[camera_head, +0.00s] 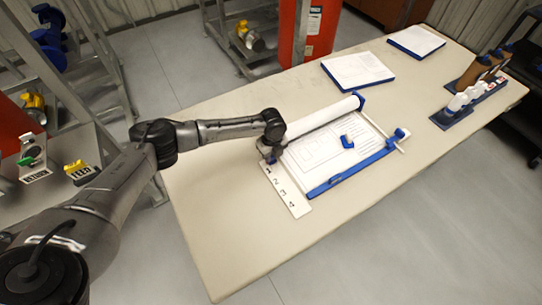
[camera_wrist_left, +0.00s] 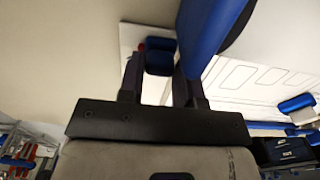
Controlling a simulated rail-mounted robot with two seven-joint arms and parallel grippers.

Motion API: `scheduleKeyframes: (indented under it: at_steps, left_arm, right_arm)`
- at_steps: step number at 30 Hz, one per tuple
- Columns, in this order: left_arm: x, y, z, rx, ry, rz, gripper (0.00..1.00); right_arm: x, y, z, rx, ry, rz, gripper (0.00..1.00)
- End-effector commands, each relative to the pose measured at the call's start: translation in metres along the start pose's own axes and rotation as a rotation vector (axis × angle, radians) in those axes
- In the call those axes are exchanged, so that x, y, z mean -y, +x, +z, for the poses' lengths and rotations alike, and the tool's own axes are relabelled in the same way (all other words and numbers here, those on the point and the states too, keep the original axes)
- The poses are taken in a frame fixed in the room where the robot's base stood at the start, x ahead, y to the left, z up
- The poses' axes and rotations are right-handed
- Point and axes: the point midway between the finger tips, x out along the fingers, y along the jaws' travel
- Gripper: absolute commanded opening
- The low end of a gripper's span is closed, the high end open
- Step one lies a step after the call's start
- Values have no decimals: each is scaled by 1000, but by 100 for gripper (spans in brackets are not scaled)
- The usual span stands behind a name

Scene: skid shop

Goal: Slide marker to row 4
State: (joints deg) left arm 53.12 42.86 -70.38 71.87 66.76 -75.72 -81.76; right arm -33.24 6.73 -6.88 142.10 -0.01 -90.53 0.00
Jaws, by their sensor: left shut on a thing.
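A white strip (camera_head: 292,198) with the numbers 1 to 4 runs down the left edge of the paper board (camera_head: 330,152). My left gripper (camera_head: 270,154) is low over the strip's upper end, just above the number 1. In the left wrist view my left gripper (camera_wrist_left: 158,85) is shut on a small blue block (camera_wrist_left: 159,62), which looks like the marker. The fingers and arm hide the marker in the head view. Rows 2, 3 and 4 of the strip are uncovered. My right gripper is not in view.
A white roll (camera_head: 322,117) lies along the board's far edge, close beside the gripper. A blue rail (camera_head: 350,174) runs along its near edge, and a small blue piece (camera_head: 347,141) lies on the sheet. Paper stacks (camera_head: 358,70) and bottles (camera_head: 458,102) stand farther right.

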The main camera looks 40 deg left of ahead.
Motion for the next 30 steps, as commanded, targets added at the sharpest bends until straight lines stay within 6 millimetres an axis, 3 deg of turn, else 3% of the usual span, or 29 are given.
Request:
scheduleKeyframes:
  at_steps: [18,30]
  left_arm:
    - [0,-2,-37,-2,1,0,15]
    - [0,-1,-39,-1,1,-1,15]
  right_arm:
    - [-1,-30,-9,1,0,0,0]
    - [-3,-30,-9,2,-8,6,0]
